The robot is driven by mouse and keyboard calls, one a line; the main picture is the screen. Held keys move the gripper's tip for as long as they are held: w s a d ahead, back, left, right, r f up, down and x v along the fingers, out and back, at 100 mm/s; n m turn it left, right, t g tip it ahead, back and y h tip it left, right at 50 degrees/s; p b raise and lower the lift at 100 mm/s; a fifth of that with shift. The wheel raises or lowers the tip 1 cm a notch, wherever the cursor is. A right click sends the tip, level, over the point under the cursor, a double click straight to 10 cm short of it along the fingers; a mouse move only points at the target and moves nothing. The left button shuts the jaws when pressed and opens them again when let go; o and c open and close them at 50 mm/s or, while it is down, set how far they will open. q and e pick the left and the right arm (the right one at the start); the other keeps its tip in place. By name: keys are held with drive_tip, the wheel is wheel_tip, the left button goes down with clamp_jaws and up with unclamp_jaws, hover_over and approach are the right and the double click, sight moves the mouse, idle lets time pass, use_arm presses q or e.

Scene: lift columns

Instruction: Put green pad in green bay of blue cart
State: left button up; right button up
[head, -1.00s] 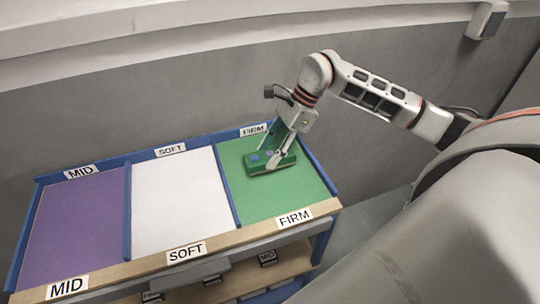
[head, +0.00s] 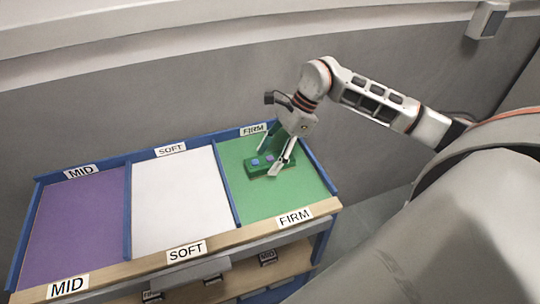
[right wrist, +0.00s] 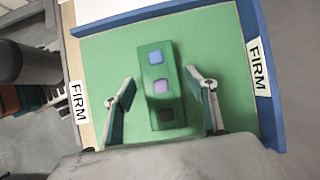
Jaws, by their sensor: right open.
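The green pad (head: 266,164) is a block with blue, purple and dark squares on top. It lies in the green bay (head: 262,204) of the blue cart (head: 127,210), the bay labelled FIRM. In the right wrist view the pad (right wrist: 160,86) lies between the two fingers of my right gripper (right wrist: 161,95), with a gap on both sides. The right gripper (head: 281,163) is open and low over the bay. The third, dark square of the pad is partly hidden by the gripper in the head view. My left gripper is not in view.
A white bay (head: 180,204) labelled SOFT and a purple bay (head: 76,220) labelled MID are to the left, both empty. Blue dividers separate the bays. A wooden front edge (head: 230,239) runs along the cart, with a lower shelf below. A grey wall stands behind.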

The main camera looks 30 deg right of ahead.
drive_tip(key=b+v, duration=0.1)
drive_tip(key=v, duration=1.1)
